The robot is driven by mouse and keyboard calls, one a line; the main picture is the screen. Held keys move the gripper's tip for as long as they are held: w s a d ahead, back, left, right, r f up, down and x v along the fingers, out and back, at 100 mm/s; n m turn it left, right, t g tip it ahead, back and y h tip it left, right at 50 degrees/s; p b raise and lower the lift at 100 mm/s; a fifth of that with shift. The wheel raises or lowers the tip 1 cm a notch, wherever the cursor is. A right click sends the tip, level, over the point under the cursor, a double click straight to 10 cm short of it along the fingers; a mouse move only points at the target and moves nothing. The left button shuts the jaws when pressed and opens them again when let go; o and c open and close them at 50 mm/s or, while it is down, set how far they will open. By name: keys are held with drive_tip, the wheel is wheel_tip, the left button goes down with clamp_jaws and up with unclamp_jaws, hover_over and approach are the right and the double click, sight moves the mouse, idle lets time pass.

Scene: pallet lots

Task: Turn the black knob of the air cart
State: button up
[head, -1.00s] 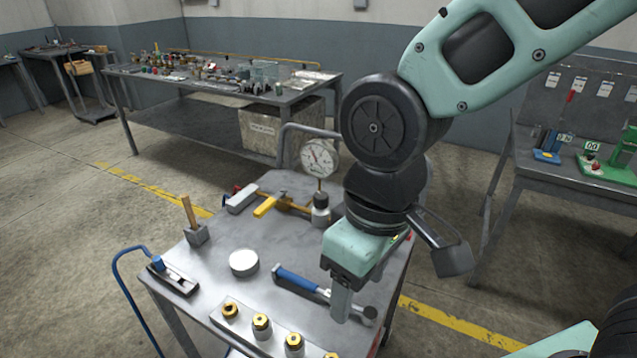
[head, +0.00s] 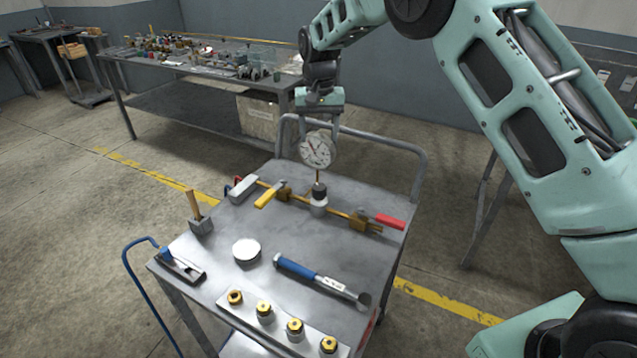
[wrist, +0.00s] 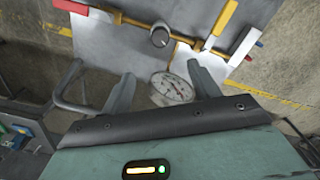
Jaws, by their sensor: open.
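The air cart (head: 345,262) stands in front of me with a metal top. Near its far side, a brass pipe run carries a white-grey fitting with a small black knob (head: 319,189) on top. A round white gauge (head: 317,150) on a thin stem shows just above the knob. My gripper (head: 320,124) is open and empty, above and beyond the gauge, with its fingers pointing down. The gauge partly hides the fingers. In the wrist view, the knob (wrist: 160,37) lies ahead of the two fingers, apart from them. The gauge (wrist: 172,88) shows between them.
A yellow-handled valve (head: 268,194) and a red handle (head: 389,221) sit on the pipe run. The cart's push rail (head: 420,165) rises at the far side. A cluttered bench (head: 185,68) stands behind.

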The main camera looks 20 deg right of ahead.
sight(319, 186)
wheel_tip(319, 186, down, 17)
drive_tip(key=p, duration=0.4)
drive_tip(key=shift+f+p, duration=0.2)
drive_tip(key=shift+p, duration=0.1)
drive_tip(key=shift+c, duration=0.3)
drive_tip(key=c, duration=0.9)
